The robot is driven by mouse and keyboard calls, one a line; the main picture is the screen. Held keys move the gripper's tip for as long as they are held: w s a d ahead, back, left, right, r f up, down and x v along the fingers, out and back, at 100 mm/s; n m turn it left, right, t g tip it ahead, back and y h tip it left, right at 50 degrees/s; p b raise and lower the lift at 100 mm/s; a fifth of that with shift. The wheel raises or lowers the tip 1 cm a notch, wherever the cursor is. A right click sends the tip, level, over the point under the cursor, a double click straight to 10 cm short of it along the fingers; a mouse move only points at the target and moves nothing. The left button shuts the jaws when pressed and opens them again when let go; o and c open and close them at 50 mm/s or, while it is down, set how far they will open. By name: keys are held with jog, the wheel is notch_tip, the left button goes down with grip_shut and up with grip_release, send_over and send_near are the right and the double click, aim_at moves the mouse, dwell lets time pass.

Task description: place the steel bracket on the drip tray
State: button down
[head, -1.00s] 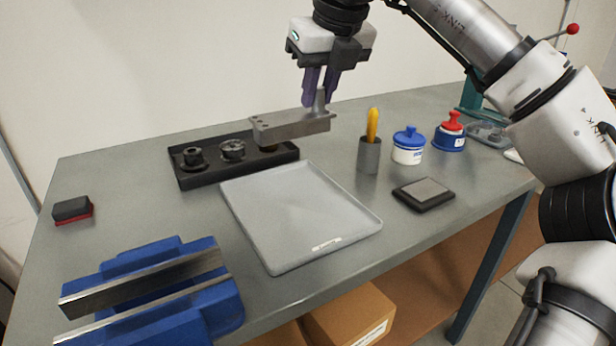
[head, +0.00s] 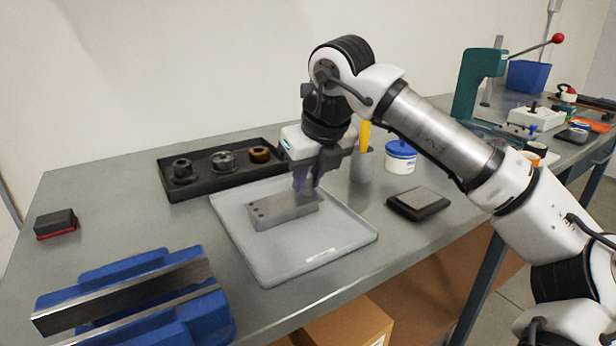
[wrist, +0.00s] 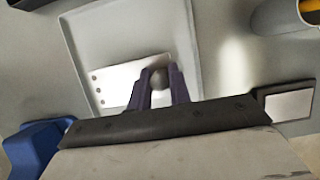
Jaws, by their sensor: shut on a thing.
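The steel bracket (head: 283,210) is a grey metal block with small holes at its left end. It is over the light grey drip tray (head: 322,252), low and within the rim; whether it touches the tray floor I cannot tell. My gripper (head: 304,190) points down with its purple fingers shut on the upright post of the bracket. In the wrist view the bracket (wrist: 115,84) shows its holes to the left of my fingers (wrist: 160,85), with the drip tray (wrist: 88,25) around it. My fingers hide part of the post.
A black parts tray (head: 203,190) with several round parts stands behind. A blue vise (head: 170,300) is at front left, a black-and-red block (head: 55,223) at far left. A dark square pad (head: 418,203), a grey cup (head: 362,166) and a blue-lidded jar (head: 400,158) are to the right.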

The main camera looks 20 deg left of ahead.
jog(key=shift+f, duration=0.1)
jog(key=c, duration=1.3)
grip_release()
jog(key=shift+d+r, duration=0.1)
jog(key=shift+r, duration=0.45)
jog(key=p+v, duration=0.1)
jog(key=v, duration=1)
jog(key=shift+s+r, duration=0.1)
jog(key=shift+s, duration=0.05)
